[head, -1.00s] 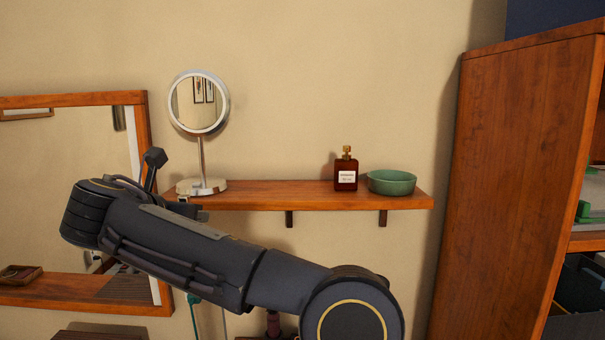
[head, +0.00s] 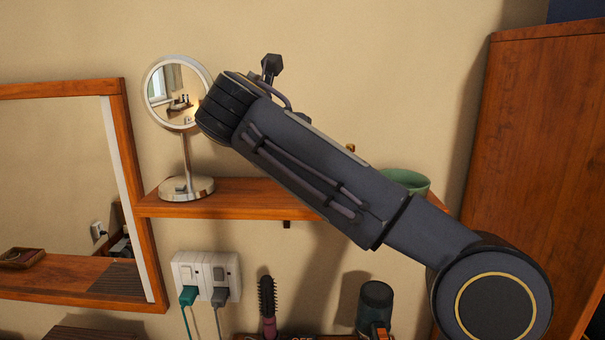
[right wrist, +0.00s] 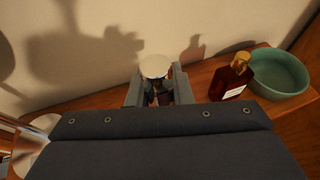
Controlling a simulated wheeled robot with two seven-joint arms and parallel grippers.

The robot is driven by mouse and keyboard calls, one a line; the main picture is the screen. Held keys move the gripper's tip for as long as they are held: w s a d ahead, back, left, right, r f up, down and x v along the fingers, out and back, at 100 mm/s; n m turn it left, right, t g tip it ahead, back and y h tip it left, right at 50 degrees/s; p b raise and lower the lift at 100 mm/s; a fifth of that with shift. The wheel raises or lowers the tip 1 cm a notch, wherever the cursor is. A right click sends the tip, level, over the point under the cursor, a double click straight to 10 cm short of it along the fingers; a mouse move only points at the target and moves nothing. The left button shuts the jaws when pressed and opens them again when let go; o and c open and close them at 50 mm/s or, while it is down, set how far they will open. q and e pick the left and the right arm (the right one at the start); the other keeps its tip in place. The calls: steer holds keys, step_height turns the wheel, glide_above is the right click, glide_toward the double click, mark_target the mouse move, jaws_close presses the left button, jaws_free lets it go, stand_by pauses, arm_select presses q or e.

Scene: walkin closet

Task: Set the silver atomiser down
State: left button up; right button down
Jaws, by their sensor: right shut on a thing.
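The silver atomiser (right wrist: 156,67) is between the fingers of my right gripper (right wrist: 158,86) in the right wrist view. Its pale round top faces the camera, and its lower part is dark and partly hidden by the gripper. The gripper is shut on it, over or near the wooden shelf (right wrist: 112,122); I cannot tell whether the atomiser touches the shelf. In the head view my right arm crosses in front of the shelf (head: 240,197) and hides the gripper and atomiser. My left gripper is not in view.
A brown bottle (right wrist: 232,77) with a gold cap stands right of the gripper, beside a green bowl (right wrist: 278,72). A round mirror (head: 186,188) stands at the shelf's left end. Below are sockets (head: 206,275), a brush (head: 267,300) and a dark dryer-like thing (head: 375,300).

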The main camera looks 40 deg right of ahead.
steer(key=d+f, duration=0.3)
steer(key=f, duration=0.1)
steer(key=shift+w+d, duration=0.1)
steer(key=shift+w, duration=0.15)
steer(key=f, duration=0.3)
steer(key=shift+d, duration=0.35)
steer(key=shift+f, duration=0.5)
steer(key=shift+f, duration=0.1)
steer(key=shift+f, duration=0.15)
steer(key=c, duration=1.3)
jaws_free()
steer(key=shift+r, duration=0.2)
steer(key=b+v, duration=0.1)
steer(key=v, duration=1.1)
